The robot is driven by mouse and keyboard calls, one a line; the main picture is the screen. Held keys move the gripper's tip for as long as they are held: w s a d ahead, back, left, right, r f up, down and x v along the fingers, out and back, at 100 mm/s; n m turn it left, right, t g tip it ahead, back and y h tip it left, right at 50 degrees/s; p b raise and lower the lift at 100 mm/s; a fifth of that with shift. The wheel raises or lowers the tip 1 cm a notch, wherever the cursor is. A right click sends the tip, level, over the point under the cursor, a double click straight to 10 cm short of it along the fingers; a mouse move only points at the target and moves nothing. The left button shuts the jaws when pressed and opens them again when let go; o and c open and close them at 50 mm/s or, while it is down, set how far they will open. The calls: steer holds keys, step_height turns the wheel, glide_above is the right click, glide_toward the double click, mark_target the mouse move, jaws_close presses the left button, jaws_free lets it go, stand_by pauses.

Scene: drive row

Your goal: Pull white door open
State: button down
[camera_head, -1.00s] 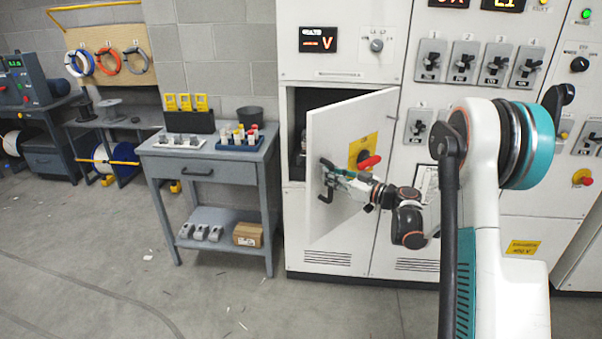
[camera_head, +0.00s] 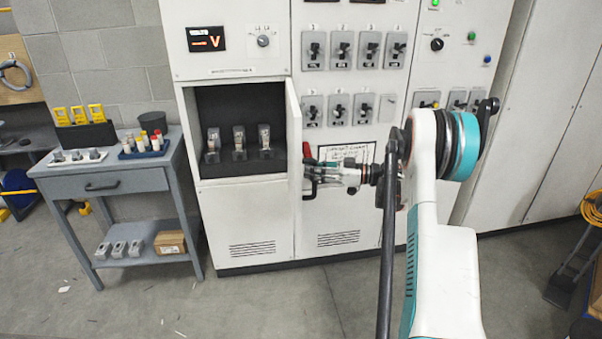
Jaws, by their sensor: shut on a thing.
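The white door (camera_head: 294,150) of the cabinet stands swung wide open, hinged on its right side and seen nearly edge-on. The compartment (camera_head: 240,108) behind it is exposed, with three grey devices (camera_head: 239,140) in a row inside. My gripper (camera_head: 312,179) is at the door's outer face, shut on the dark door handle (camera_head: 308,184). A red knob (camera_head: 307,152) shows just above the gripper. The exact finger contact is small and partly hidden.
A grey workbench (camera_head: 120,180) with trays and yellow items stands left of the cabinet (camera_head: 245,215). Panels with several switches (camera_head: 340,50) are behind my arm.

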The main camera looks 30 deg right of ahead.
steer(key=shift+s+d+f, duration=0.1)
steer(key=shift+s, duration=0.1)
steer(key=c, duration=1.6)
jaws_free()
steer(key=shift+s, duration=0.1)
steer(key=shift+o, duration=0.2)
steer(key=shift+s+d, duration=0.1)
steer(key=shift+d, duration=0.2)
steer(key=v, duration=1.1)
steer(key=shift+s+d, duration=0.1)
steer(key=shift+s, duration=0.05)
